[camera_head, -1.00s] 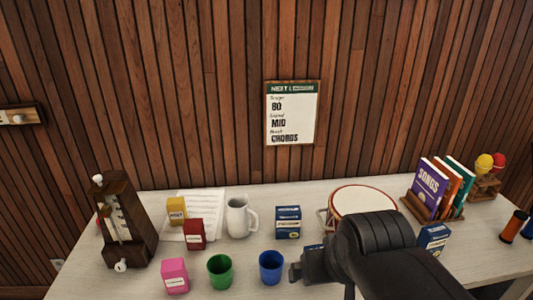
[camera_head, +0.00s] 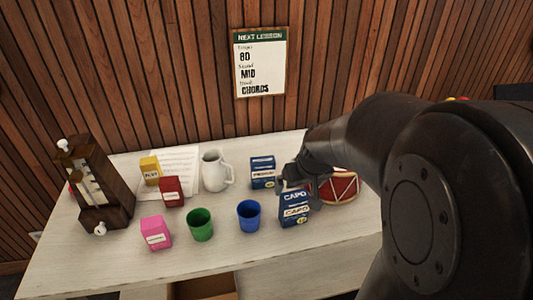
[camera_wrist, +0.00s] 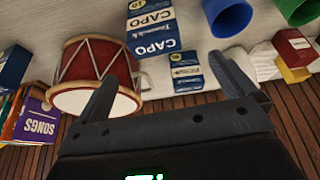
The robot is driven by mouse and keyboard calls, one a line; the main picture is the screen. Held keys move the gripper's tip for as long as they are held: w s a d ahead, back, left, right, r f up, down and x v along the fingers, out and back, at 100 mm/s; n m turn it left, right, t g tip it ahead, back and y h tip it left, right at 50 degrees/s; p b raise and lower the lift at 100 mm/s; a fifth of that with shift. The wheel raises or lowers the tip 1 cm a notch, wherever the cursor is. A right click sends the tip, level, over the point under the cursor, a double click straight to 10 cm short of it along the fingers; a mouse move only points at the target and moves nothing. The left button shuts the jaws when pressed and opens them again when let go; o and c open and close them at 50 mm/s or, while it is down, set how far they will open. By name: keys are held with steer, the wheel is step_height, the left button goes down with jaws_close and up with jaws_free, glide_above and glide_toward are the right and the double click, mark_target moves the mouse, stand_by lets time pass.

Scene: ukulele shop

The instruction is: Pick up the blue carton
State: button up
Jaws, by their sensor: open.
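Two blue-and-white cartons stand near my gripper. The back blue carton (camera_head: 262,172) is upright beside the white jug; it also shows in the wrist view (camera_wrist: 187,73), lined up between my fingers and beyond them. The front blue carton (camera_head: 294,208), marked CAPO, stands nearer the table's front edge; it also shows in the wrist view (camera_wrist: 152,30). My gripper (camera_wrist: 162,68) is open with nothing held. In the head view my arm hides most of it. A dark blue box (camera_wrist: 12,66) shows at the wrist view's left edge.
A red drum (camera_head: 338,188) stands right of the cartons. A white jug (camera_head: 214,170), blue cup (camera_head: 249,216), green cup (camera_head: 200,225), pink box (camera_head: 156,233), red box (camera_head: 171,192), yellow box (camera_head: 150,170) and metronome (camera_head: 95,185) stand left. My arm hides the table's right side.

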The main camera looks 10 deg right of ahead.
mark_target(295, 196)
steer(key=shift+d+x, duration=0.2)
steer(key=shift+x, duration=3.05)
steer(key=shift+d+x, duration=0.15)
steer(key=shift+x, duration=3.05)
steer(key=shift+c, duration=0.2)
steer(key=c, duration=1)
steer(key=shift+c, duration=0.2)
